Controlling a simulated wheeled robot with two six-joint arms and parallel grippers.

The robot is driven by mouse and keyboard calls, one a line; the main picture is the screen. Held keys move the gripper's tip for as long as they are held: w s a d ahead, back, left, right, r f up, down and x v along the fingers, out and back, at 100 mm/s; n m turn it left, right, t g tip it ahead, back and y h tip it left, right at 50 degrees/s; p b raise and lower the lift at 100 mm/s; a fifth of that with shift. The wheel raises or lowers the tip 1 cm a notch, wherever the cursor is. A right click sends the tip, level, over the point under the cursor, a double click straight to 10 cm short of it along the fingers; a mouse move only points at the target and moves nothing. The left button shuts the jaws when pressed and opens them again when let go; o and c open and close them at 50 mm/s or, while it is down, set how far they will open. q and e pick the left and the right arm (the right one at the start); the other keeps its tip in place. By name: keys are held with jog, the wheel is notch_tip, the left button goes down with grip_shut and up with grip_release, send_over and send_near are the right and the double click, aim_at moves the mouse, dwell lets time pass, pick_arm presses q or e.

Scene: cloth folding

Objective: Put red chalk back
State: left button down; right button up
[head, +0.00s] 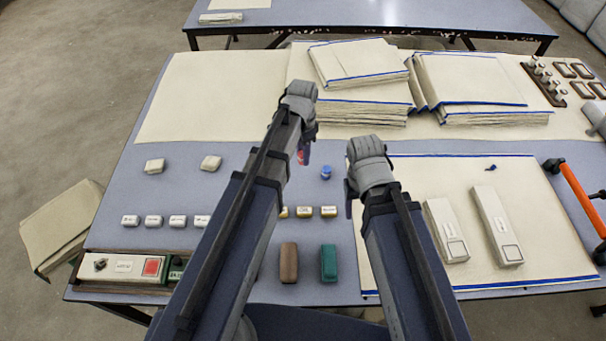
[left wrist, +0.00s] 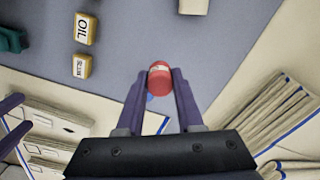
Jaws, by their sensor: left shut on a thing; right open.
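The red chalk (left wrist: 158,78), a short rounded red piece with a pale label band, is between the purple fingertips of my left gripper (left wrist: 158,85) in the left wrist view. My left gripper (head: 303,155) is shut on it above the grey table, and a sliver of red shows there in the head view. My right gripper (head: 350,196) is open at the left edge of the cream cloth; its fingers are mostly hidden in the head view. A blue chalk-like piece (head: 326,172) stands on the table between the two grippers.
Small labelled blocks (head: 304,212) form a row, partly behind my left arm. A brown block (head: 289,262) and a green block (head: 328,262) lie nearer. Folded cloth stacks (head: 350,100) fill the back.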

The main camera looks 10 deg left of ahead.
aim_at(355, 230)
pick_arm(q)
jog(key=shift+f+b, duration=3.25)
jog(key=shift+f, duration=0.65)
pick_arm(e)
jog(key=shift+f, duration=3.9)
pick_arm(q)
jog(key=shift+r, duration=0.15)
pick_arm(e)
jog(key=shift+r, duration=0.15)
pick_arm(q)
jog(key=c, duration=0.5)
grip_release()
jog(key=shift+c, duration=0.2)
notch_tip(355, 230, up, 12)
jog(key=p, duration=1.2)
jog(key=shift+r, duration=0.1)
jog(key=s+d+n, duration=0.3)
jog(key=s, duration=0.5)
jog(key=s+d+n+y, duration=0.1)
jog(key=s+d+n, duration=0.2)
jog(key=s, duration=0.5)
pick_arm(e)
notch_tip(355, 230, up, 12)
pick_arm(q)
jog(key=shift+w, duration=0.1)
